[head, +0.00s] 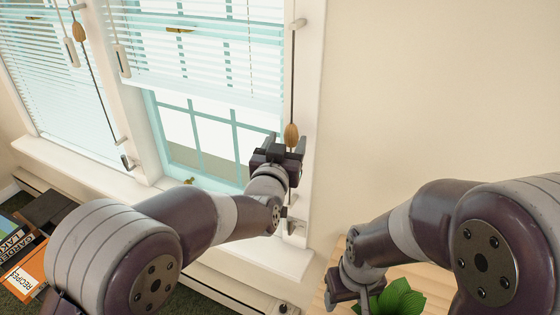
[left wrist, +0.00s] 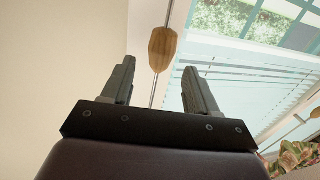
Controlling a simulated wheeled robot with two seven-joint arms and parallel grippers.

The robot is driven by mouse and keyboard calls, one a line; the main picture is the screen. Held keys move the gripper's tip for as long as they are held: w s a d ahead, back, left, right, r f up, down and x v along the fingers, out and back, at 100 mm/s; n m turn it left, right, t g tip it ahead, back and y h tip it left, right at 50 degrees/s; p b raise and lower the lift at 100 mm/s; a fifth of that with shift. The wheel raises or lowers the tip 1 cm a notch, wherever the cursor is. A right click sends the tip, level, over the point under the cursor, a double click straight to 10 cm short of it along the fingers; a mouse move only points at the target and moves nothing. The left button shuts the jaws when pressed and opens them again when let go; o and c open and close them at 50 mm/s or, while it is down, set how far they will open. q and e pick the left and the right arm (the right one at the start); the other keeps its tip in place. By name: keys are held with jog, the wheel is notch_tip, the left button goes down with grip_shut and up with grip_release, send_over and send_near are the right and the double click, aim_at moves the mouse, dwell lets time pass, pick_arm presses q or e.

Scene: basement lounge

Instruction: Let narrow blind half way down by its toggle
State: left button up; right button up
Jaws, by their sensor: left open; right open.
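The blind on the right-hand window (head: 205,60) hangs partly down, with clear glass below its bottom edge. The blind on the left-hand window (head: 50,80) hangs lower. A wooden toggle (head: 291,136) is on a vertical cord at the right window's right frame; it also shows in the left wrist view (left wrist: 162,48). My left gripper (head: 284,146) is open just below this toggle. In the left wrist view the toggle appears between and slightly past the fingertips (left wrist: 160,68), with no clear contact. My right gripper (head: 350,294) is open and low at the right, its fingertips partly hidden.
A second wooden toggle (head: 78,32) hangs on a cord between the windows. White wands (head: 122,61) hang by the blinds. A sill (head: 90,170) runs below. A wooden tabletop (head: 435,285) with a green plant (head: 395,299) is under my right arm. Books (head: 20,255) lie lower left.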

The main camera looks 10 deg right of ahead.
pick_arm(q)
jog(key=v, duration=0.7)
jog(key=shift+s+b, duration=0.2)
jog(key=shift+b, duration=0.25)
jog(key=s+a+f+g+y+p, duration=0.1)
jog(key=s+a+f+g+y, duration=0.1)
jog(key=s+a+f+g, duration=0.4)
jog(key=s+a+f+g+y+p, duration=0.1)
jog(key=s+a+f+g, duration=0.2)
jog(key=f, duration=0.6)
jog(key=s+a+n+g+y+p, duration=0.1)
jog(key=s+a+n+g+y, duration=0.1)
jog(key=s+a, duration=0.3)
jog(key=s+a+n+g+y+p, duration=0.2)
jog(key=s+a+g, duration=0.2)
jog(key=a, duration=0.8)
jog(key=shift+s+p, duration=0.3)
jog(key=shift+s, duration=0.3)
